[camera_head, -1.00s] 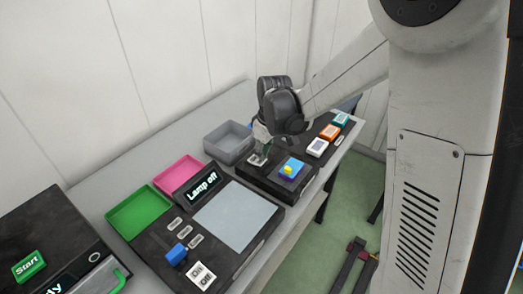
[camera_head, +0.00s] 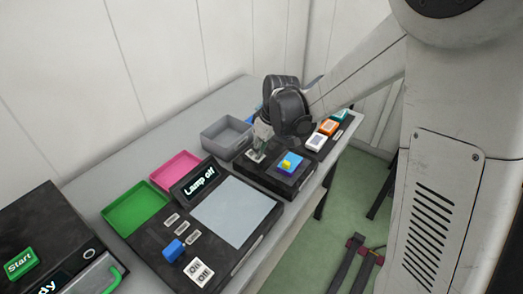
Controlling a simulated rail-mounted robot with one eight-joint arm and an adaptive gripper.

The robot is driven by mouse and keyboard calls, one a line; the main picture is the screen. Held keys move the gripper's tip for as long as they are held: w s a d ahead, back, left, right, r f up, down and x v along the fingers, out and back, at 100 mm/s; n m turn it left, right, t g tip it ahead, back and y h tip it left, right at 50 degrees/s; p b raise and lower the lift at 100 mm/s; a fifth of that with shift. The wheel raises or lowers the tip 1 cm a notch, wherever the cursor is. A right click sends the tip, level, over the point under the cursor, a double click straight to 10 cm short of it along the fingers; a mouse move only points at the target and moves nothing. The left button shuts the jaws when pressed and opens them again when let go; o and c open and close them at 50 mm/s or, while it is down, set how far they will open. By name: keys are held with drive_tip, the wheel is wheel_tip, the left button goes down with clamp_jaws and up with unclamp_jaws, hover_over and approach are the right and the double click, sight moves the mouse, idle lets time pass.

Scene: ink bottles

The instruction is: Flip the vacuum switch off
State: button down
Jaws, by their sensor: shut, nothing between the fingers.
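A small white switch (camera_head: 255,156) sits at the left of the top of a black box (camera_head: 272,174). I take it to be the vacuum switch; its label and position are too small to read. My gripper (camera_head: 260,149) points down at this switch, its fingers shut and empty. The fingertips are right at the switch; whether they touch it I cannot tell.
A grey tray (camera_head: 226,146) stands left of the gripper. White, orange and teal boxes (camera_head: 328,128) stand behind right. In front are a "Lamp off" display (camera_head: 198,184), a grey panel, an On/Off switch (camera_head: 199,271), and pink (camera_head: 176,168) and green trays (camera_head: 136,207).

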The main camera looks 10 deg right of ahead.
drive_tip(key=shift+w+a+r, duration=0.1)
drive_tip(key=shift+w+a, duration=0.1)
drive_tip(key=shift+w, duration=0.05)
drive_tip(key=shift+r, duration=0.1)
drive_tip(key=shift+r, duration=0.25)
wheel_tip(320, 180, up, 4)
drive_tip(key=p, duration=0.3)
drive_tip(key=shift+r, duration=0.1)
drive_tip(key=s+d+v, duration=0.1)
drive_tip(key=v, duration=0.8)
drive_tip(key=shift+s+d+f, duration=0.2)
drive_tip(key=shift+f, duration=0.05)
